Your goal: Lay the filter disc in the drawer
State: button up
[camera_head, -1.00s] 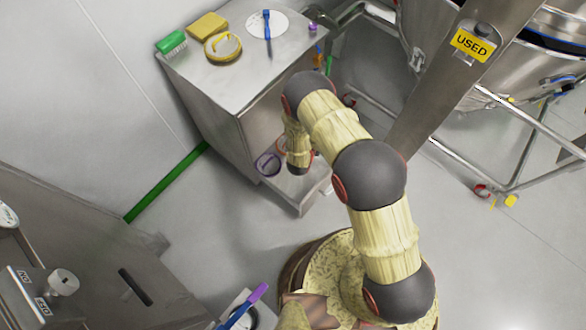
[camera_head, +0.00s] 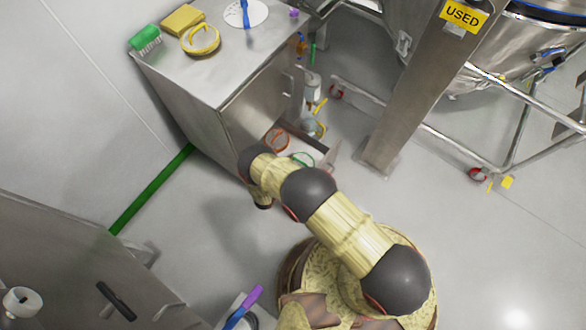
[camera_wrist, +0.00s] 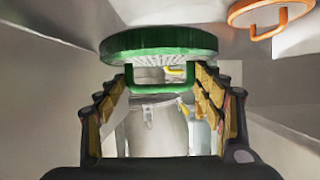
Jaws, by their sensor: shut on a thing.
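In the wrist view, a round green filter disc (camera_wrist: 160,42) with a perforated face and a bracket handle sits at my fingertips. My gripper (camera_wrist: 160,78) is shut on the green handle. In the head view, the green disc (camera_head: 302,160) shows partly over the low open drawer (camera_head: 326,150) of the steel cabinet; my gripper is hidden behind my arm. An orange disc (camera_head: 277,139) lies in the drawer to its left and also shows in the wrist view (camera_wrist: 270,12). I cannot tell whether the green disc touches the drawer floor.
A steel post (camera_head: 400,110) and a vessel frame stand right of the drawer. Floor in front is open.

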jog(key=shift+f+b, duration=1.25)
jog(key=shift+f, duration=2.1)
jog(key=shift+f, duration=0.6)
jog(key=o, duration=1.1)
jog(key=shift+o, duration=0.4)
jog(key=shift+r, duration=0.25)
jog(key=p+v, duration=0.3)
jog(key=v, duration=0.9)
jog(key=shift+r, duration=0.3)
